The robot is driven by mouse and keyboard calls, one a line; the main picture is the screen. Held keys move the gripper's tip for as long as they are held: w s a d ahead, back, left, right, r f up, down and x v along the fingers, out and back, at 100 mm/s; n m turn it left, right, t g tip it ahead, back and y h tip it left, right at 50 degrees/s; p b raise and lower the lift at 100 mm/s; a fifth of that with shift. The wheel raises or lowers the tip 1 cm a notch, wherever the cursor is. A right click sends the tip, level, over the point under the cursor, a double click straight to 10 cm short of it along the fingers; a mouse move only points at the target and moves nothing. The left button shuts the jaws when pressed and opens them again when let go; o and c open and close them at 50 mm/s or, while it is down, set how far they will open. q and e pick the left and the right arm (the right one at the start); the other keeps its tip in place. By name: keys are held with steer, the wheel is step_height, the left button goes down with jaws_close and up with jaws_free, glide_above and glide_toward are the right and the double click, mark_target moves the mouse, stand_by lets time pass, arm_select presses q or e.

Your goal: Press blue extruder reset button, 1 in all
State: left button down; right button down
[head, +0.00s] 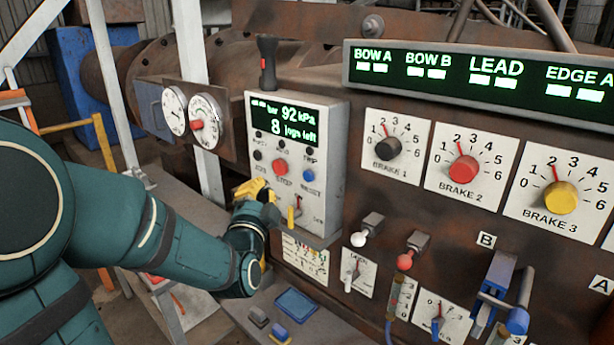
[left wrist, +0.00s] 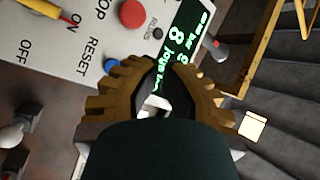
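The blue reset button (head: 308,174) is on the light grey control box (head: 330,150), lower right of its red button. In the left wrist view the blue button (left wrist: 110,67) shows beside the word RESET, left of my fingers. My left gripper (head: 254,188), with yellow-brown fingers, is at the box's lower left edge in the head view. In the left wrist view my left gripper (left wrist: 166,68) looks partly open, with the green display showing through the gap. It holds nothing that I can see, and the blue button appears clear of it. My right gripper is out of view.
The box has a red button (head: 279,167), small black buttons and a yellow-handled switch (head: 292,215). Brake dials (head: 465,169) and levers with white (head: 358,239) and red (head: 404,262) knobs are to the right. Round gauges (head: 206,121) stand left. The display reads 8 jogs left.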

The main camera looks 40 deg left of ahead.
mark_target(309, 176)
arm_select(q)
steer(key=shift+w, duration=0.15)
steer(key=w, duration=0.8)
steer(key=shift+w+d, duration=0.3)
steer(key=shift+d, duration=0.05)
stand_by(1.4)
steer(key=shift+w+f+b, duration=0.1)
steer(key=shift+w+b, duration=0.2)
steer(key=shift+b, duration=0.25)
steer(key=shift+w, duration=0.15)
